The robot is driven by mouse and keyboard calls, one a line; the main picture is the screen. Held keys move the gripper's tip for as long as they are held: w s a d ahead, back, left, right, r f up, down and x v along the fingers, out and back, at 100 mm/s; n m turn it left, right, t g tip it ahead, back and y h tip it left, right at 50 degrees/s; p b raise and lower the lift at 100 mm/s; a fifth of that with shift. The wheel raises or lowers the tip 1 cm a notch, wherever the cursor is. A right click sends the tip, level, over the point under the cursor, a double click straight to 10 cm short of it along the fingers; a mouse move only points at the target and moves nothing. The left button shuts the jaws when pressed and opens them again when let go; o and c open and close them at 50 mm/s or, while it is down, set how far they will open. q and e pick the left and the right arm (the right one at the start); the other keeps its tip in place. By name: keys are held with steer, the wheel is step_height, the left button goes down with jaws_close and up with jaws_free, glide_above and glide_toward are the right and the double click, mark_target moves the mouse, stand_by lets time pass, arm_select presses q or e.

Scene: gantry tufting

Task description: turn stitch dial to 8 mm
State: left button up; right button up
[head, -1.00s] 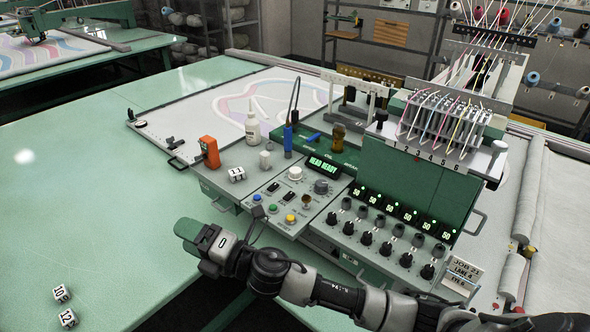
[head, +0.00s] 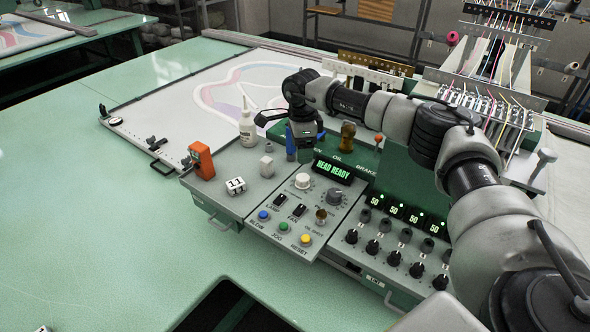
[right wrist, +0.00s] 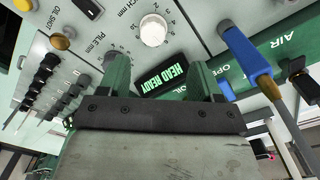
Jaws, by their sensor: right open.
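The stitch dial is the white knob (head: 302,181) on the sloped grey control panel, left of the lit HEAD READY display. In the right wrist view the white knob (right wrist: 153,30) stands beside a partly cut label ending "CH mm". Its setting is too small to read. My right gripper (head: 306,142) hangs over the back of the panel, behind the dial and apart from it. In the right wrist view its two dark green fingers (right wrist: 160,75) are spread and empty, with the HEAD READY display (right wrist: 165,77) showing between them. My left gripper is not in view.
A darker PILE dial (head: 336,196) sits right of the stitch dial. LAMP and FAN switches (head: 289,206) and coloured buttons (head: 264,215) lie in front. A blue handle (head: 291,146) stands close to the right gripper. A white bottle (head: 248,130) and orange device (head: 201,160) stand left.

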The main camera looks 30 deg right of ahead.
mark_target(303, 177)
steer(key=s+f+p, duration=0.1)
steer(key=f, duration=0.1)
steer(key=s+f, duration=0.1)
steer(key=shift+a+f+p, duration=0.1)
steer(key=shift+f+p, duration=0.3)
steer(key=f, duration=0.3)
steer(key=shift+w+f+p, duration=0.15)
steer(key=shift+w+p, duration=0.25)
step_height(303, 177, down, 2)
steer(key=shift+w, duration=0.15)
steer(key=shift+f, duration=0.1)
steer(key=shift+c, duration=0.8)
steer(key=c, duration=0.7)
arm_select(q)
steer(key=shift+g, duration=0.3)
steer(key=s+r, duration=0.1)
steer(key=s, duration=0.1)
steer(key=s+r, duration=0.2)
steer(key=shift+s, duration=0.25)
arm_select(e)
steer(key=shift+c, duration=0.3)
